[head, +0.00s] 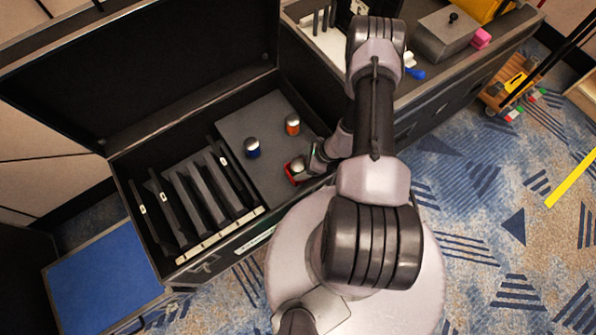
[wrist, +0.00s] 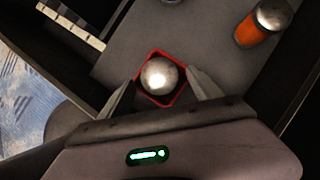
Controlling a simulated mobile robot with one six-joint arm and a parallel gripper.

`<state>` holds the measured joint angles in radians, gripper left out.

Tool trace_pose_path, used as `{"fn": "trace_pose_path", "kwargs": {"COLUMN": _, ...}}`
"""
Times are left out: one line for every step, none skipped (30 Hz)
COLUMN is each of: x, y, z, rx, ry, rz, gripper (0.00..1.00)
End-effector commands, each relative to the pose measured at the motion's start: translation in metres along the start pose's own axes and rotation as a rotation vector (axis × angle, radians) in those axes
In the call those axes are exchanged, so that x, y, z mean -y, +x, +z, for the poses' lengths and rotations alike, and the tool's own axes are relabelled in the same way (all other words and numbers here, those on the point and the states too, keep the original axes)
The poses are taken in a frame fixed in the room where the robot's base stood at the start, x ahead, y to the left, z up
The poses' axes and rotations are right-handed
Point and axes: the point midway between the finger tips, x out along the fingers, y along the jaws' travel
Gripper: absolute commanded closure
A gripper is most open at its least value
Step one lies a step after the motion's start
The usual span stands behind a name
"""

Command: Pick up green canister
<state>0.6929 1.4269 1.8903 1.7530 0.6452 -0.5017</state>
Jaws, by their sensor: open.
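A canister with a shiny silver top stands inside a red square outline on the grey panel; it shows in the head view (head: 298,165) and the wrist view (wrist: 160,76). Its body is mostly hidden, so I cannot clearly tell its colour. My gripper (wrist: 161,88) is open, with one finger on each side of this canister, near its silver top. I cannot tell whether either finger touches it. In the head view my gripper (head: 311,163) is just right of the canister and partly hidden by my arm.
A blue canister (head: 252,148) and an orange canister (head: 292,125) stand on the same grey panel (head: 262,116). The orange one is also in the wrist view (wrist: 254,30). Black slotted dividers (head: 190,193) fill the case's left side. The raised lid (head: 150,75) stands behind.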

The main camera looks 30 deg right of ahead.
Motion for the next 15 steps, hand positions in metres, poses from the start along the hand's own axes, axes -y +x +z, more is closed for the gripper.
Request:
{"fn": "trace_pose_path", "kwargs": {"x": 0.0000, "y": 0.0068, "z": -0.0010, "rx": 0.000, "ry": -0.001, "rz": 0.000, "gripper": 0.26}}
{"fn": "trace_pose_path", "kwargs": {"x": 0.0000, "y": 0.0077, "z": -0.0005, "rx": 0.000, "ry": -0.001, "rz": 0.001, "gripper": 0.26}}
{"fn": "trace_pose_path", "kwargs": {"x": 0.0000, "y": 0.0077, "z": 0.0000, "rx": 0.000, "ry": -0.001, "rz": 0.000, "gripper": 0.26}}
{"fn": "trace_pose_path", "kwargs": {"x": 0.0000, "y": 0.0072, "z": 0.0003, "rx": 0.000, "ry": 0.000, "rz": 0.000, "gripper": 0.26}}
{"fn": "trace_pose_path", "kwargs": {"x": 0.0000, "y": 0.0067, "z": 0.0005, "rx": 0.000, "ry": 0.000, "rz": 0.000, "gripper": 0.26}}
{"fn": "trace_pose_path", "kwargs": {"x": 0.0001, "y": 0.0063, "z": 0.0006, "rx": 0.000, "ry": 0.000, "rz": 0.000, "gripper": 0.26}}
{"fn": "trace_pose_path", "kwargs": {"x": 0.0001, "y": 0.0062, "z": 0.0007, "rx": 0.000, "ry": 0.000, "rz": 0.000, "gripper": 0.26}}
{"fn": "trace_pose_path", "kwargs": {"x": 0.0001, "y": 0.0061, "z": 0.0007, "rx": 0.000, "ry": 0.000, "rz": 0.000, "gripper": 0.26}}
{"fn": "trace_pose_path", "kwargs": {"x": 0.0001, "y": 0.0060, "z": 0.0007, "rx": 0.000, "ry": 0.000, "rz": 0.000, "gripper": 0.34}}
{"fn": "trace_pose_path", "kwargs": {"x": 0.0001, "y": 0.0060, "z": 0.0006, "rx": 0.000, "ry": 0.000, "rz": 0.000, "gripper": 0.40}}
{"fn": "trace_pose_path", "kwargs": {"x": 0.0001, "y": 0.0060, "z": 0.0006, "rx": 0.000, "ry": 0.000, "rz": 0.000, "gripper": 0.46}}
{"fn": "trace_pose_path", "kwargs": {"x": 0.0001, "y": 0.0059, "z": 0.0006, "rx": 0.000, "ry": 0.000, "rz": 0.000, "gripper": 0.54}}
{"fn": "trace_pose_path", "kwargs": {"x": 0.0001, "y": 0.0059, "z": 0.0006, "rx": 0.000, "ry": 0.000, "rz": 0.000, "gripper": 0.60}}
{"fn": "trace_pose_path", "kwargs": {"x": 0.0001, "y": 0.0059, "z": 0.0006, "rx": 0.000, "ry": 0.000, "rz": 0.000, "gripper": 0.66}}
{"fn": "trace_pose_path", "kwargs": {"x": 0.0001, "y": 0.0059, "z": 0.0006, "rx": 0.000, "ry": 0.000, "rz": 0.000, "gripper": 0.73}}
